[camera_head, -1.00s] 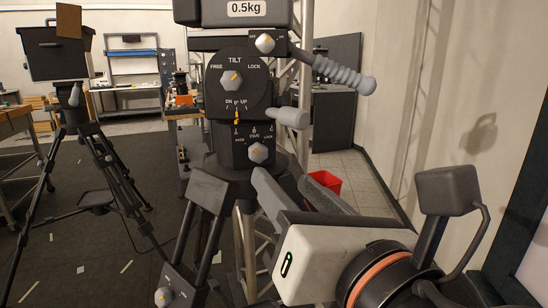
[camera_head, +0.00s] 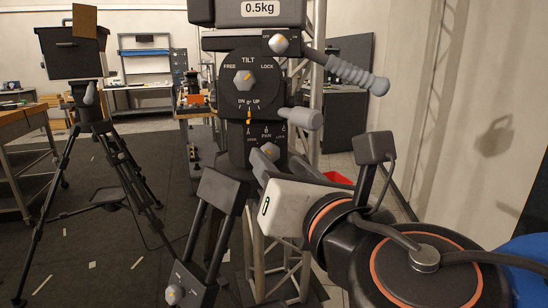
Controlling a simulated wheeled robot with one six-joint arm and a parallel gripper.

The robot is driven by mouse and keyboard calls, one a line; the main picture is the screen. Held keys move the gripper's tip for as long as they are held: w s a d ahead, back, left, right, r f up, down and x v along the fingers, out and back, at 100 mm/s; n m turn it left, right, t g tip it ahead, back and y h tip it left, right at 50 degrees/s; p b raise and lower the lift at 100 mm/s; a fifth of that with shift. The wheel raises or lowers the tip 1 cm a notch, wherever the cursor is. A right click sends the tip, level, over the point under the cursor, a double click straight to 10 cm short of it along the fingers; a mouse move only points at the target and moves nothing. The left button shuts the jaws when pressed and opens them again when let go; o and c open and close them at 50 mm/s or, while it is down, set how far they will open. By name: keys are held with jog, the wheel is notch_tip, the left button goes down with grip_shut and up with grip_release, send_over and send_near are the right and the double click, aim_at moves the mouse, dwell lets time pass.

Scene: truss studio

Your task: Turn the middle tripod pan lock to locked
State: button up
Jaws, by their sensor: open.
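The near, middle tripod head (camera_head: 238,150) stands upright under a weight marked 0.5kg. Its pan lock is a small grey knob (camera_head: 269,151) low on the head, on a dark plate with the word PAN. The direction of its yellow mark is too small to tell. My gripper (camera_head: 280,166) comes in from the lower right, its white housing (camera_head: 292,205) in front of the legs. Its two dark fingers are apart, with their tips just below and right of the pan knob. Whether they touch it cannot be told. The knob's lower edge is partly hidden.
Above are the tilt dial (camera_head: 245,77), a side handle (camera_head: 302,117), another small knob (camera_head: 280,44) and a ribbed pan bar (camera_head: 357,74). A leg knob (camera_head: 174,294) sits low. Another tripod (camera_head: 100,127) stands left. A red bin (camera_head: 338,178) is behind my gripper.

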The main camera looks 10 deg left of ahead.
aim_at(271, 156)
jog(key=shift+x, duration=1.65)
jog(key=c, duration=1)
